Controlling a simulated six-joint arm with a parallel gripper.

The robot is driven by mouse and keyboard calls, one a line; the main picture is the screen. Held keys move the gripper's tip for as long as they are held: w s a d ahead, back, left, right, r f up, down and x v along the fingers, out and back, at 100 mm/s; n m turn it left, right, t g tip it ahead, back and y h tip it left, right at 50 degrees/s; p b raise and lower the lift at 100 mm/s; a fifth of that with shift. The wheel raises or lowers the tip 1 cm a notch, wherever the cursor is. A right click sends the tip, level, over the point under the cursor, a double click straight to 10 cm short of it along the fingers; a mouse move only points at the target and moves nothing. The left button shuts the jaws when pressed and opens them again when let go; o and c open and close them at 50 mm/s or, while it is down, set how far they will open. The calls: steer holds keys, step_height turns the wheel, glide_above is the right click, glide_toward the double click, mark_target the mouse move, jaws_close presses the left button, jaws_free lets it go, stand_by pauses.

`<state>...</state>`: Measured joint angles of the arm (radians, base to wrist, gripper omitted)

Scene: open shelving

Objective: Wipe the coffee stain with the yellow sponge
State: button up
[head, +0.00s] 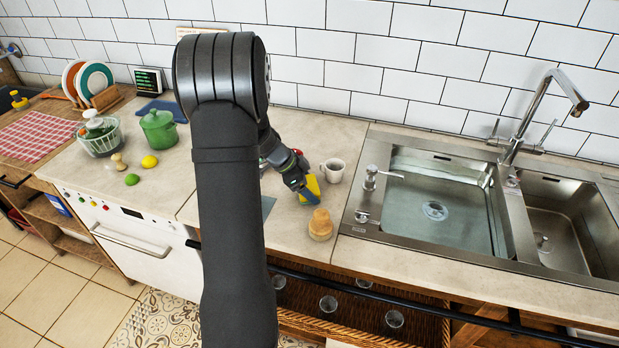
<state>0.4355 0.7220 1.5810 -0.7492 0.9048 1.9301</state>
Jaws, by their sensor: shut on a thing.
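My gripper (309,195) is low over the counter between the stove and the sink. It is shut on the yellow sponge (314,184), which shows as a yellow patch around the fingers and is partly hidden by them. I cannot tell whether the sponge touches the counter. I cannot make out the coffee stain; my arm and gripper cover part of the worktop (290,232).
A white mug (334,170) stands just right of and behind my gripper. A tan, rounded object (320,225) stands close in front. The steel sink (440,205) lies to the right. A green pot (158,130), lemon (149,162) and lime (132,179) are at left.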

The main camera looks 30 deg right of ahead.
steer(key=shift+s+a, duration=0.6)
steer(key=shift+a, duration=0.05)
steer(key=shift+w+d+r, duration=0.1)
steer(key=shift+w+d, duration=0.8)
steer(key=shift+d, duration=0.05)
steer(key=shift+w+d+r, duration=0.2)
steer(key=shift+w+d, duration=0.15)
steer(key=shift+r, duration=3.7)
